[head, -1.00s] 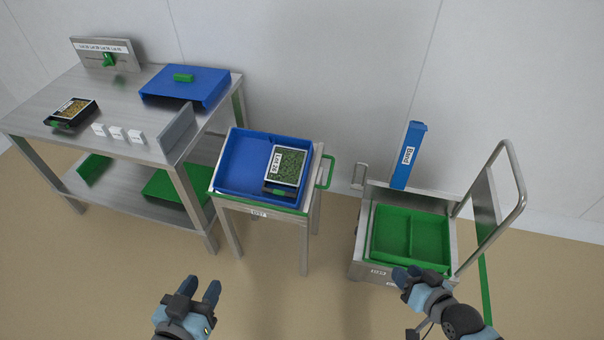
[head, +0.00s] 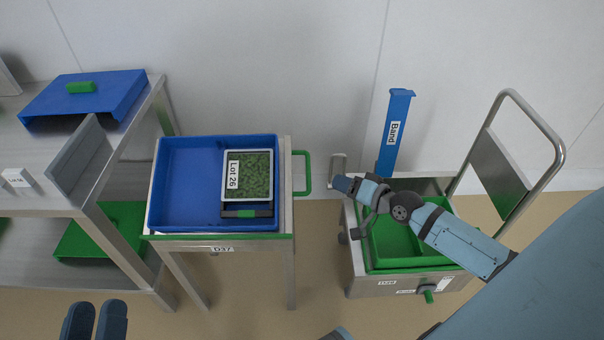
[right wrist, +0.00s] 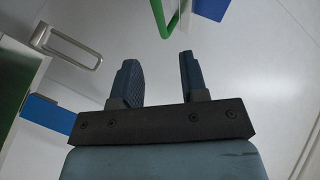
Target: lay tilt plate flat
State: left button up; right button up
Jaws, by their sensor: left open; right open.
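No part is marked as the tilt plate, so I cannot tell which one it is. A grey plate (head: 497,172) stands tilted in a tubular frame at the right of the steel unit with the green two-part insert (head: 392,240). Another grey plate (head: 78,160) leans on the bench at left. My right gripper (head: 345,184) is open and empty by the unit's back left corner, close to a metal loop (head: 338,168). In the right wrist view its fingers (right wrist: 160,80) stand apart, with the loop (right wrist: 75,45) to their left. My left gripper (head: 95,320) is open and empty at bottom left.
A blue "Band" post (head: 393,130) rises behind the unit. A stand with a green handle (head: 303,172) carries a blue tray (head: 185,185) holding the "Lot 26" box (head: 248,175). A blue cover (head: 85,97) lies on the bench.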

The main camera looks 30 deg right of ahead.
aim_at(309, 170)
jog(key=b+x, duration=0.3)
jog(key=x, duration=0.9)
jog(key=shift+f, duration=0.1)
pick_arm(q)
jog(key=f, duration=0.1)
jog(key=f+g, duration=0.1)
jog(key=f, duration=0.1)
jog(key=f+g, duration=0.1)
jog(key=f, duration=0.1)
jog(key=shift+w+d+f, duration=0.15)
jog(key=shift+w+d, duration=0.05)
jog(key=shift+d, duration=0.05)
